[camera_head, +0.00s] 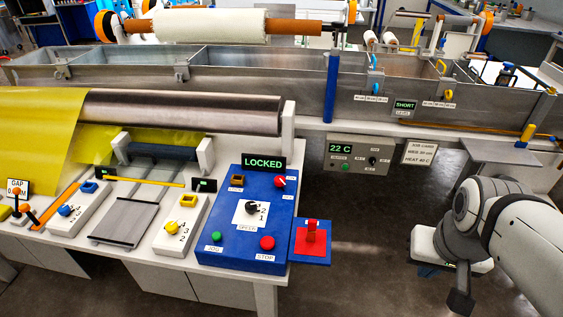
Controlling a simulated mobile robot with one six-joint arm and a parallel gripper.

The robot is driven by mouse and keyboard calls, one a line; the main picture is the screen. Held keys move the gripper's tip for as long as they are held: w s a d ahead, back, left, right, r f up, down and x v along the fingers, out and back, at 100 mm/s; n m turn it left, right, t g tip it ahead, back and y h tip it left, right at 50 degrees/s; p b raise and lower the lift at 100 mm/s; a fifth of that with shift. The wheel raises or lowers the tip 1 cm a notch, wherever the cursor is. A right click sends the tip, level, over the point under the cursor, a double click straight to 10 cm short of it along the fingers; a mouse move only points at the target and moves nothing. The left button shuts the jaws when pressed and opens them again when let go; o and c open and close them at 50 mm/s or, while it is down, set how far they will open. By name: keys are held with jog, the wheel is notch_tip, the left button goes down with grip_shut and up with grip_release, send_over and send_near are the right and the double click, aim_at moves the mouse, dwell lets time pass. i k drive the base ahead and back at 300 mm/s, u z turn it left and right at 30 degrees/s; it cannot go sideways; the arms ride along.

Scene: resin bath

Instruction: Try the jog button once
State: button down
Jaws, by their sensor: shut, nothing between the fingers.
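The jog button is a small green button (216,237) at the front left of the blue control panel (213,195). A small label that reads JOG sits just below it. The panel's display (263,162) reads LOCKED in green. My gripper (460,301) is at the lower right, pointing down over the floor. It is shut and empty, well to the right of the panel and apart from it. My arm partly hides it.
A red STOP button (267,243), a black dial (251,206) and a red knob (280,181) share the panel. A red switch (311,232) stands on a blue side plate at its right. Open floor lies between the plate and my arm. A long metal bath (250,82) runs behind.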

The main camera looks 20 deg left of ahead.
aim_at(216, 236)
jog(key=z, duration=1.6)
jog(key=k, duration=2.3)
jog(key=u, duration=0.8)
jog(key=i, duration=1)
jog(key=u, duration=0.05)
